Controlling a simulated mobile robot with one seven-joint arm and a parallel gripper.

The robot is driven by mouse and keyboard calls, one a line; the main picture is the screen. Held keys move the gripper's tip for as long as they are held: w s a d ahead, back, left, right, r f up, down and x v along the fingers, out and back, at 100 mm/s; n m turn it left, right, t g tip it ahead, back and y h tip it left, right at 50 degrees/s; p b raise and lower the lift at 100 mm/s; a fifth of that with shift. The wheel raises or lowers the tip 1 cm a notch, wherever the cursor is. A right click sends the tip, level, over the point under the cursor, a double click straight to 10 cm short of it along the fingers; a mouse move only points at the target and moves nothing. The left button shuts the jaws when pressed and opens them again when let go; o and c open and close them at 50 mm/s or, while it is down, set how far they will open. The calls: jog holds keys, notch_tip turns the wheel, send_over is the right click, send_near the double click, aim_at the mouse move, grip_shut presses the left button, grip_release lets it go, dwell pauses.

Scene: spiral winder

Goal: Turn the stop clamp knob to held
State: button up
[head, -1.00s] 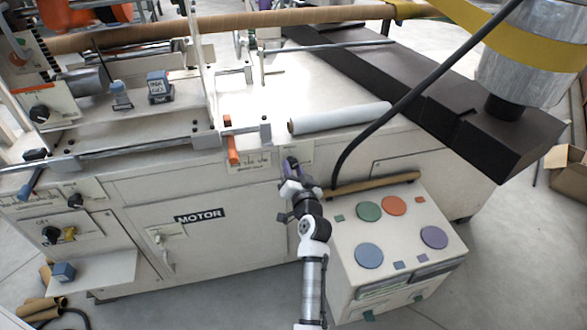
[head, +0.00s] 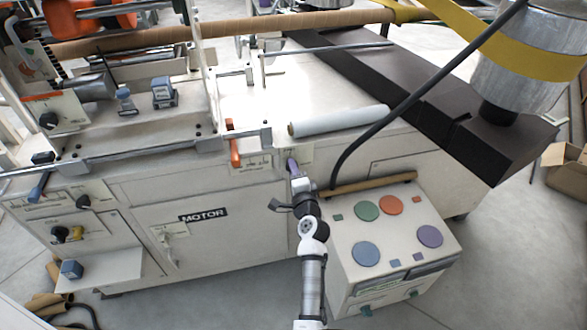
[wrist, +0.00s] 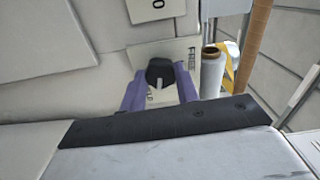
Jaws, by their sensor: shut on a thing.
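A black knob (wrist: 160,73) with a pale pointer mark sits on a white label plate (wrist: 163,97) on the machine's cream front. In the wrist view the pointer runs roughly up and down the picture. My gripper (wrist: 160,84) has one purple finger on each side of the knob and is shut on it. In the head view my gripper (head: 292,165) is against the upper front panel, right of the orange lever, and hides the knob.
An orange lever (head: 234,147) hangs just left of my gripper. A white roll (head: 340,120) lies on the machine top above it. A control box (head: 347,287) with coloured discs stands close to the right of my arm. A black cable (head: 400,102) arcs overhead.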

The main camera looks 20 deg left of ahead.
jog(key=shift+m+p, duration=0.55)
jog(key=shift+m, duration=0.95)
jog(key=o, duration=1)
jog(key=shift+s+d, duration=0.1)
jog(key=shift+s, duration=0.05)
